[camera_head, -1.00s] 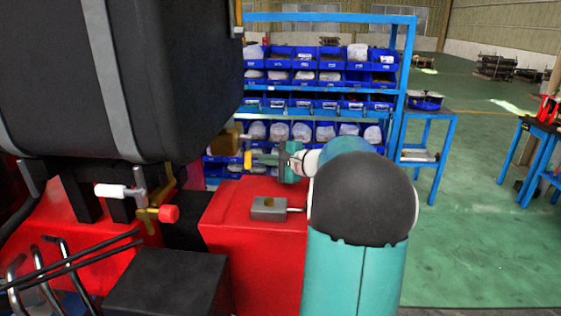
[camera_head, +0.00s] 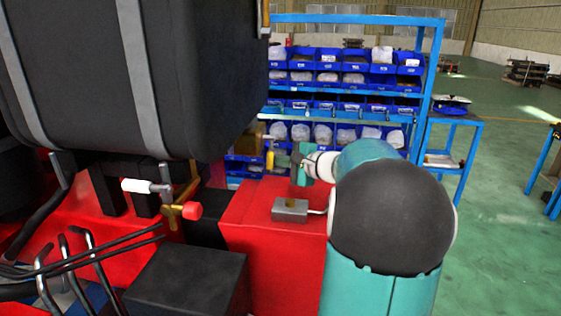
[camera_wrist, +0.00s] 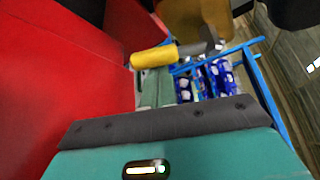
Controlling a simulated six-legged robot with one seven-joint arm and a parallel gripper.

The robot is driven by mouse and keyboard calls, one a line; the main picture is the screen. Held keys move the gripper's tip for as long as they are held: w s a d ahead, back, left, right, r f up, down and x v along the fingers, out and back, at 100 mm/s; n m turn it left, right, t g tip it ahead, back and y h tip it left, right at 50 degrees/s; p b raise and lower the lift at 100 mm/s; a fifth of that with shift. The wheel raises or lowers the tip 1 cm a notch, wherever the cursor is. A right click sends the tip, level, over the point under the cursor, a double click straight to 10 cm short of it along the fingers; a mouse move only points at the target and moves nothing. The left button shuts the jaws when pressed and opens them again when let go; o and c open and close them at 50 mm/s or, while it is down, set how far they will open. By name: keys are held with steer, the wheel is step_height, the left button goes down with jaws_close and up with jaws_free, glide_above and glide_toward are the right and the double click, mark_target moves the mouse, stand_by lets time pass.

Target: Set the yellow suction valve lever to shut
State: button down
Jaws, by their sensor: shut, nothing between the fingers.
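In the wrist view the lever's yellow grip (camera_wrist: 153,57) points left on a grey shaft, beside the brass body (camera_wrist: 193,20). My gripper (camera_head: 287,160) is shut and empty, just right of the lever in the head view. Its teal fingers (camera_wrist: 155,88) lie below the yellow grip in the wrist view. I cannot tell whether they touch it.
A red housing (camera_head: 268,235) with a small grey block (camera_head: 290,211) on top lies in front of my gripper. A large black tank (camera_head: 120,75) overhangs on the left. A valve with a red knob (camera_head: 192,211) sits below it. A blue bin rack (camera_head: 340,95) stands behind.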

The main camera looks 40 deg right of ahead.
steer(key=shift+s+a+r+m+g, duration=0.15)
steer(key=shift+s+a+m+g, duration=0.15)
steer(key=shift+m, duration=0.2)
steer(key=shift+s+a+r+m+g+y, duration=0.15)
steer(key=shift+a+r+m+g+y, duration=0.05)
steer(key=shift+a+m+g+y, duration=0.25)
steer(key=m+g, duration=0.1)
steer(key=s+a+r+m+g+y, duration=0.1)
steer(key=shift+a+r+m+y, duration=0.1)
steer(key=shift+r+m+y, duration=0.15)
steer(key=shift+m, duration=0.1)
steer(key=r+m, duration=0.1)
steer(key=m+g+y, duration=0.1)
steer(key=s+a+r+g+y, duration=0.1)
steer(key=shift+r+m, duration=0.35)
steer(key=shift+m, duration=0.05)
stand_by(0.6)
